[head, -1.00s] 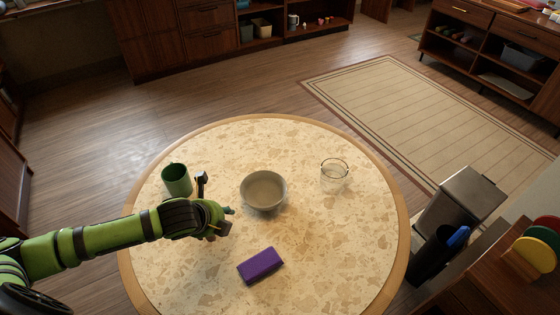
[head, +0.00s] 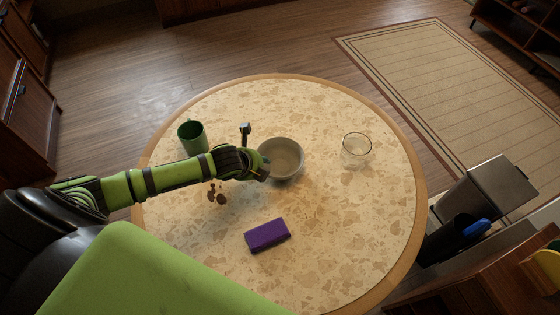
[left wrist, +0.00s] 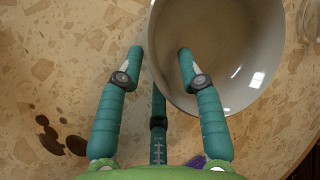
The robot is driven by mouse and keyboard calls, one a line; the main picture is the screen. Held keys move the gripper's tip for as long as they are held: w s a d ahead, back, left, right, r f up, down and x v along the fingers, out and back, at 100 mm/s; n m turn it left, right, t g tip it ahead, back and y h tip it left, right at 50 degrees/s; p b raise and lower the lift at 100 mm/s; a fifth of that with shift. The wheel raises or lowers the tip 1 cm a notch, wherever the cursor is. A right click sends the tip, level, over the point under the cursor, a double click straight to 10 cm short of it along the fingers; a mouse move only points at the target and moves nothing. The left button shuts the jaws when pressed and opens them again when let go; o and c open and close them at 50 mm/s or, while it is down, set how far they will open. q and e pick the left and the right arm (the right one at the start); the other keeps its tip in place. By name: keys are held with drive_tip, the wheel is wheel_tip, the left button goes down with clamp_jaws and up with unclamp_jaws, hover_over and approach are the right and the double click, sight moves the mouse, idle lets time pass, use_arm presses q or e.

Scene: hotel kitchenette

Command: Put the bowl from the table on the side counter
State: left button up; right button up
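The pale grey bowl (head: 283,170) stands upright on the round table (head: 330,235), near its middle. My left gripper (head: 263,168) is low at the bowl's left side. In the left wrist view, the gripper (left wrist: 160,55) is open, with its fingers on either side of the near-left rim of the bowl (left wrist: 222,60). One finger is outside and the other overlaps the inside; contact cannot be told. My right gripper is not in view. I cannot tell which furniture is the side counter.
A green mug (head: 193,138), a clear glass vessel (head: 357,148), a purple sponge-like block (head: 267,235) and brown stains (head: 217,194) are on the table. A metal bin (head: 485,188) and wooden furniture (head: 515,280) stand at the right.

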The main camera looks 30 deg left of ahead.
use_arm(q)
clamp_jaws()
drive_tip(key=shift+w, duration=0.1)
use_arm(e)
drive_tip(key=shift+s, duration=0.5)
use_arm(q)
drive_tip(key=shift+r, duration=0.1)
drive_tip(key=shift+r, duration=0.5)
wheel_tip(320, 180, up, 3)
drive_tip(key=shift+w+f, duration=0.1)
drive_tip(key=s+d+r+b, duration=0.1)
drive_tip(key=s+d+r, duration=0.5)
drive_tip(key=d, duration=0.4)
drive_tip(key=shift+r, duration=0.55)
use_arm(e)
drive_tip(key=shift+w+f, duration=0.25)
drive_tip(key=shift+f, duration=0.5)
